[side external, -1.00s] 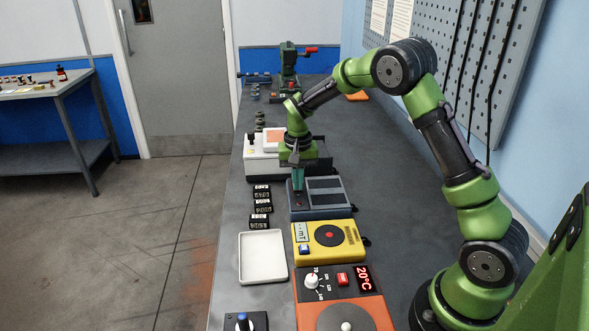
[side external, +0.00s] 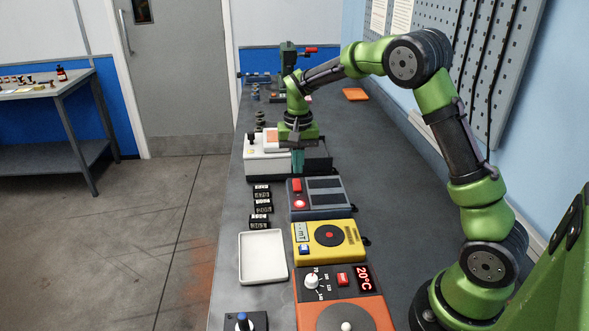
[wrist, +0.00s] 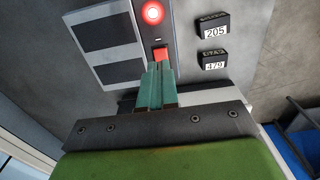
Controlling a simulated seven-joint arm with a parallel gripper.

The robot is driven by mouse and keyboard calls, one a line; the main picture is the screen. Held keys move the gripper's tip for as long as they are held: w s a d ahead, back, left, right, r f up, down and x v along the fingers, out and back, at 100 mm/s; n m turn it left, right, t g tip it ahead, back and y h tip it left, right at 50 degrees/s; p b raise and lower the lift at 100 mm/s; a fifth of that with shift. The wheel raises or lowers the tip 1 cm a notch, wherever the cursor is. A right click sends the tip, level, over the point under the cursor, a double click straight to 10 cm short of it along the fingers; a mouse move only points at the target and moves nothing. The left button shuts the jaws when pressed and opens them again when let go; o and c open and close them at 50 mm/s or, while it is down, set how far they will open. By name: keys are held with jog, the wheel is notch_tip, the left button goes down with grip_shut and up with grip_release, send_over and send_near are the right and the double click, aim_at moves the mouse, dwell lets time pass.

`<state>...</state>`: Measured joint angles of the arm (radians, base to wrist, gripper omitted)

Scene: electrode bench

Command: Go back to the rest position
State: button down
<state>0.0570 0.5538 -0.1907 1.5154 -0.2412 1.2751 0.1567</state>
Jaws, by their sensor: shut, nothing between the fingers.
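My gripper (side external: 298,162) is shut and empty, with its green fingers pointing down. In the side view it hangs above the bench between the white device and the blue-grey device. In the wrist view the closed fingers (wrist: 156,70) show in front of the blue-grey device, close in the picture to its red switch (wrist: 160,54). The blue-grey device (side external: 320,212) has two dark panels, the red switch (side external: 296,186) and a round red lamp (side external: 299,203) that glows. The lamp also glows in the wrist view (wrist: 153,12).
The white device (side external: 262,167) stands behind my gripper. Several small black numbered blocks (side external: 262,208) lie left of the blue-grey device. A white tray (side external: 262,257), a yellow device (side external: 325,241) and an orange hotplate (side external: 340,290) are nearer. The bench's right side is mostly clear.

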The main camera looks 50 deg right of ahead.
jog(key=shift+r, duration=0.2)
jog(key=shift+s+a+f+n, duration=0.1)
jog(key=shift+s+a+n, duration=0.15)
jog(key=shift+s, duration=0.3)
jog(key=shift+s+a+f+n, duration=0.15)
jog(key=shift+s+a, duration=0.15)
jog(key=shift+s, duration=0.2)
jog(key=s+a+r+n+t+y, duration=0.1)
jog(key=s+a+r, duration=0.4)
jog(key=s, duration=0.5)
jog(key=s+a+r+n+t+y, duration=0.1)
jog(key=s+a+r+n+t, duration=0.2)
jog(key=s+a+r+t, duration=0.3)
jog(key=s+r, duration=0.2)
jog(key=s, duration=0.2)
jog(key=shift+s, duration=0.35)
jog(key=shift+a, duration=0.1)
